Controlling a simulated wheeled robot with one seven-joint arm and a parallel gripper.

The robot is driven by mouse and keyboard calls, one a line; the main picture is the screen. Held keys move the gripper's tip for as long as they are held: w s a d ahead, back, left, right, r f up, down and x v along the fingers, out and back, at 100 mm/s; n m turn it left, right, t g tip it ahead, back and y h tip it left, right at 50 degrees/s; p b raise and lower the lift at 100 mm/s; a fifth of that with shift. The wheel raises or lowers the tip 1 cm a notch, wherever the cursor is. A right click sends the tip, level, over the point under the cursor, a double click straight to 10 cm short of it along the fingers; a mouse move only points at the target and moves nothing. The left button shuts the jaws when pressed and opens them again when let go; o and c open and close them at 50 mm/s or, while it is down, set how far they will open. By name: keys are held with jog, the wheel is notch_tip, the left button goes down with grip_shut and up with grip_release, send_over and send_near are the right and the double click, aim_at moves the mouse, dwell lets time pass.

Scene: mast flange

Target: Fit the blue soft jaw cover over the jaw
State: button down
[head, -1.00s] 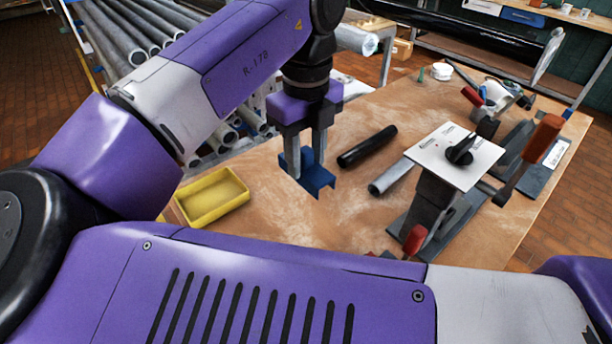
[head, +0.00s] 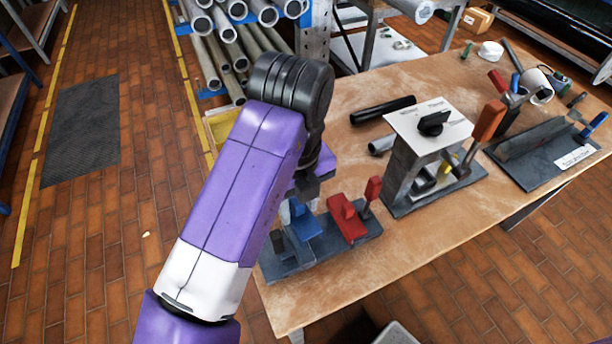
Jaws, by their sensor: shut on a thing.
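The blue soft jaw cover (head: 304,224) is at the left part of a dark grey clamp fixture (head: 335,246) near the table's front left corner. My gripper (head: 297,203) is above it, shut on the cover, and mostly hidden behind my purple arm. The cover is over or very close to the left jaw; I cannot tell whether it touches or is seated. A red block-like cover (head: 347,220) sits on the fixture to the right, apart from the blue one, beside a red handle (head: 373,189).
A stand with a white dial plate (head: 430,125) and orange-handled lever is to the right. A black tube (head: 383,110) lies behind it. A yellow tray (head: 221,124) is partly hidden behind my arm. Bare tabletop (head: 400,250) lies right of the fixture.

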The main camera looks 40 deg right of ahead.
jog(key=shift+a+f+m, duration=0.1)
jog(key=shift+a+m, duration=0.3)
jog(key=shift+m, duration=0.1)
jog(key=shift+s, duration=0.1)
jog(key=shift+b, duration=0.3)
